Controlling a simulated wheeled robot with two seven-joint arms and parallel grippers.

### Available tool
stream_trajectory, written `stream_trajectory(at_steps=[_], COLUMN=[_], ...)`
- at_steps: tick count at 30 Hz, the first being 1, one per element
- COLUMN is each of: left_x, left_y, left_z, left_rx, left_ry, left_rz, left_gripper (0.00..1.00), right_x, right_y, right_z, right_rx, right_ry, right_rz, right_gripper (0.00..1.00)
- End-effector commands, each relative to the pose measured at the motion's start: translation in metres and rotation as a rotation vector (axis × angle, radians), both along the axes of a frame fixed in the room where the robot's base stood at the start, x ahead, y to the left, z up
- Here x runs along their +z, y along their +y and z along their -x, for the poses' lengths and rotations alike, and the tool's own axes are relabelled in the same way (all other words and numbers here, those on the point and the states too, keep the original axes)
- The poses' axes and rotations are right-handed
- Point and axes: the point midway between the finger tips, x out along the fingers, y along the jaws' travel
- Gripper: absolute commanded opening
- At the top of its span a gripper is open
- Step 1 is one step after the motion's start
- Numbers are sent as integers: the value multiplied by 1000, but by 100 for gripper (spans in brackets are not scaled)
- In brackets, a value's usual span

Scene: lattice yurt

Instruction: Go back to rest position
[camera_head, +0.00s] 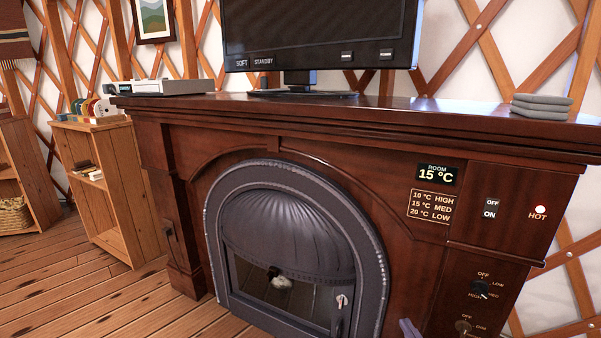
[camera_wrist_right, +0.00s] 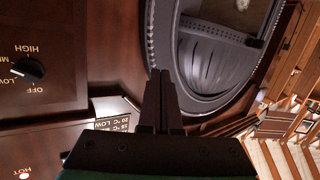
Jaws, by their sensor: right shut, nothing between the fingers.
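My right gripper (camera_head: 410,328) shows only as a small grey tip at the bottom edge of the head view, in front of the fireplace's lower right part. In the right wrist view, its two dark fingers (camera_wrist_right: 160,105) are pressed together and empty. The fireplace (camera_head: 330,215) has a dark arched metal door in a brown wooden surround. Its heat knob (camera_head: 480,289) is at the lower right and also shows in the right wrist view (camera_wrist_right: 29,69), apart from the fingers. My left gripper is out of view.
A screen (camera_head: 320,35), a silver box (camera_head: 165,87) and folded grey cloths (camera_head: 541,105) stand on the mantel. The panel has an OFF/ON switch (camera_head: 491,208), a lit HOT lamp (camera_head: 540,210) and a second knob (camera_head: 463,326). A wooden shelf (camera_head: 105,190) stands left; open floor lies before it.

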Motion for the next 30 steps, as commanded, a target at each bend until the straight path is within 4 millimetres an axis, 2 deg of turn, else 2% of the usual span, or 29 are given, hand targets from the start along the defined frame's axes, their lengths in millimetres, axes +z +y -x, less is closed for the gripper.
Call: stream_trajectory(at_steps=[1, 3, 6, 10, 16, 18, 23, 26, 30], left_x=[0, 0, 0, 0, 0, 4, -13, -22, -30], left_y=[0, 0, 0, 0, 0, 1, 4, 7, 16], left_z=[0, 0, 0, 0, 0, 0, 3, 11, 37], left_rx=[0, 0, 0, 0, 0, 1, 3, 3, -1], left_ry=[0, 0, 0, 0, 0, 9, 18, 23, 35], left_rz=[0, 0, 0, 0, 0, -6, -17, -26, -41], left_gripper=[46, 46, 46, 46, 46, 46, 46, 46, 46], right_x=[-34, -74, -114, -147, -170, -166, -183, -192, -200], right_y=[14, 28, 40, 48, 50, 49, 46, 42, 33], right_z=[16, 44, 86, 141, 225, 224, 227, 235, 260], right_rx=[38, 73, 98, 108, 91, 84, 76, 72, 65], right_ry=[166, 378, 626, 893, 1246, 1258, 1263, 1268, 1279], right_rz=[-9, -16, -19, -9, 25, 29, 37, 44, 59], right_gripper=[0, 0, 0, 0, 0, 0, 0, 0, 0])
